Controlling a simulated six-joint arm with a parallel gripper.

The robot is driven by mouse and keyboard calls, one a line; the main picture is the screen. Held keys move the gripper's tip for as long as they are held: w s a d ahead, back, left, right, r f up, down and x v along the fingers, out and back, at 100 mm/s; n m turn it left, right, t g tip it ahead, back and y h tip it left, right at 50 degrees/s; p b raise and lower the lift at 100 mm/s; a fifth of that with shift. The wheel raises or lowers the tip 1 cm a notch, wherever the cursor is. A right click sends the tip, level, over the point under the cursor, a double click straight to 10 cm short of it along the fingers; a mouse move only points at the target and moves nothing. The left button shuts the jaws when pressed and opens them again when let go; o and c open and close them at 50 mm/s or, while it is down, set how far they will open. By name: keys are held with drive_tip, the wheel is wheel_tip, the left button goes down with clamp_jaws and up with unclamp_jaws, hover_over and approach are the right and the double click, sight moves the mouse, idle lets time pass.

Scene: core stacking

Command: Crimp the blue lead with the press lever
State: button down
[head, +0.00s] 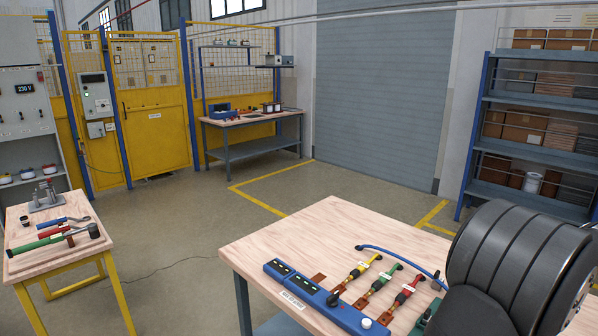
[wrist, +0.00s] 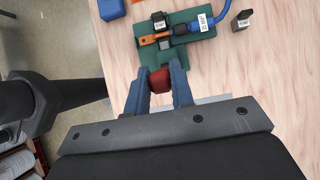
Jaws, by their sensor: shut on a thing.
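The blue lead (head: 405,256) curves over the wooden table (head: 290,240) in the head view, its right end hidden behind my arm. In the wrist view, the blue lead (wrist: 234,16) enters a green press (wrist: 190,45) from the right. An orange lug (wrist: 152,39) lies on the press in line with the lead's labelled end. My gripper (wrist: 160,74) has its two blue fingers on either side of a red knob (wrist: 160,82), the lever's handle, and is shut on it. The lever's arm is mostly hidden. The gripper is out of sight in the head view.
A blue terminal unit (head: 320,300) with yellow, green and red leads lies left of the press. A small dark labelled block (wrist: 243,20) stands right of the press. A side table (head: 55,262) at far left holds tools. The table's far left area is clear.

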drive_tip(key=shift+s+d+f, duration=0.35)
drive_tip(key=shift+s+d, duration=0.45)
drive_tip(key=shift+s+d+f, duration=0.3)
drive_tip(key=shift+s+d, duration=0.5)
drive_tip(key=shift+s+d+f, duration=1.25)
drive_tip(key=shift+s+d, duration=0.15)
drive_tip(key=shift+s+d+f, duration=0.35)
drive_tip(key=shift+f, duration=0.2)
drive_tip(key=shift+s+d+f, duration=0.4)
drive_tip(key=shift+f, duration=0.2)
drive_tip(key=shift+s+d+f, duration=0.35)
drive_tip(key=shift+f, duration=0.35)
